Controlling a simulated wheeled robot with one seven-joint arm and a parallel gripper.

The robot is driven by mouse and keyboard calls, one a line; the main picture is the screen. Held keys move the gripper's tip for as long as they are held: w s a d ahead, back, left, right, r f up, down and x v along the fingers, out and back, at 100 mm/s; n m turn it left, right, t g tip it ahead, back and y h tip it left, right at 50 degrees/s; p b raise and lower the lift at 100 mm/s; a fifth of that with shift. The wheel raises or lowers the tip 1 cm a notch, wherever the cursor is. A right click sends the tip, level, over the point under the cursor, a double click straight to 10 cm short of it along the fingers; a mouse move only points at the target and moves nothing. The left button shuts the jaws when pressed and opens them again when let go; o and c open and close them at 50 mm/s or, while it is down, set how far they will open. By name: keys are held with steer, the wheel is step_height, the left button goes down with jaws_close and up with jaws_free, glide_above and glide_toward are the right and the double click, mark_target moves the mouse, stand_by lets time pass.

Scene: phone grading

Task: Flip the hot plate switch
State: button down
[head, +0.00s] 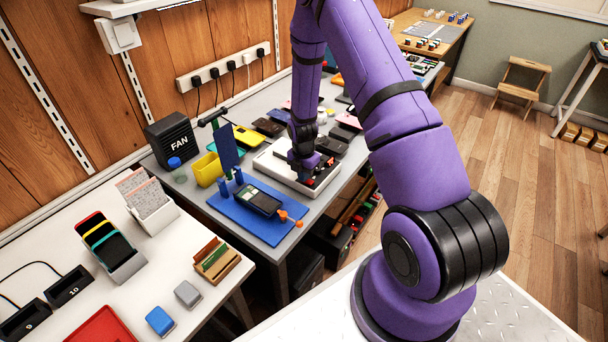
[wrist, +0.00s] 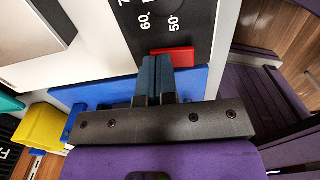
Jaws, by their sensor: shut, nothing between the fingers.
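The hot plate (head: 268,167) is a low white unit on the grey bench, with a black panel (wrist: 190,15) marked with numbers such as 60 and 50. A red rocker switch (wrist: 184,54) sits on this panel near the edge. My gripper (head: 304,178) is over the hot plate's front end. In the wrist view my gripper (wrist: 156,72) is shut and empty, its dark fingertips overlapping the lower side of the red switch. I cannot tell whether they touch it. The switch's position is not clear.
A blue mat (head: 240,217) with a phone (head: 259,200) and an orange-handled tool (head: 290,218) lies in front of the hot plate. A yellow bin (head: 207,170) and a black fan box (head: 172,140) stand left. Several phones lie behind.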

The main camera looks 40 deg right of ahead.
steer(key=shift+s, duration=0.2)
steer(key=shift+s+d+r, duration=0.25)
steer(key=shift+s+r, duration=0.05)
steer(key=shift+s, duration=0.25)
steer(key=shift+w+r, duration=0.1)
steer(key=shift+r, duration=0.1)
step_height(320, 180, up, 14)
steer(key=w, duration=0.1)
steer(key=shift+w+a+f, duration=0.25)
steer(key=shift+w+a, duration=0.05)
steer(key=shift+w, duration=0.05)
stand_by(0.4)
